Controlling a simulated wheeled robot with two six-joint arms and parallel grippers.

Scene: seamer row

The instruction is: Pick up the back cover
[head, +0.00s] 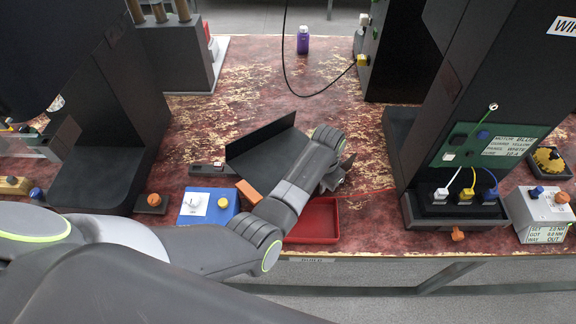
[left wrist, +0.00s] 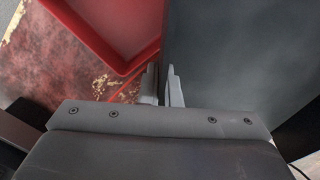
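The back cover, a dark grey bent sheet panel (head: 262,163), is at the middle of the bench, with a darker upright flange along its far side. In the left wrist view the grey panel (left wrist: 238,60) fills the right side. My left gripper (head: 345,168) is at the panel's right end. In the left wrist view its fingers (left wrist: 163,88) are close together, one on each side of the panel's edge, and look shut on it. My arm hides part of the panel, and I cannot tell whether it is off the bench. My right gripper is not in view.
A red tray (head: 322,232) lies at the front edge beneath my left forearm. A blue box with knobs (head: 209,205) is left of it. Dark machines stand left (head: 118,115) and right (head: 482,85). A purple bottle (head: 303,41) and a hanging black cable are at the back.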

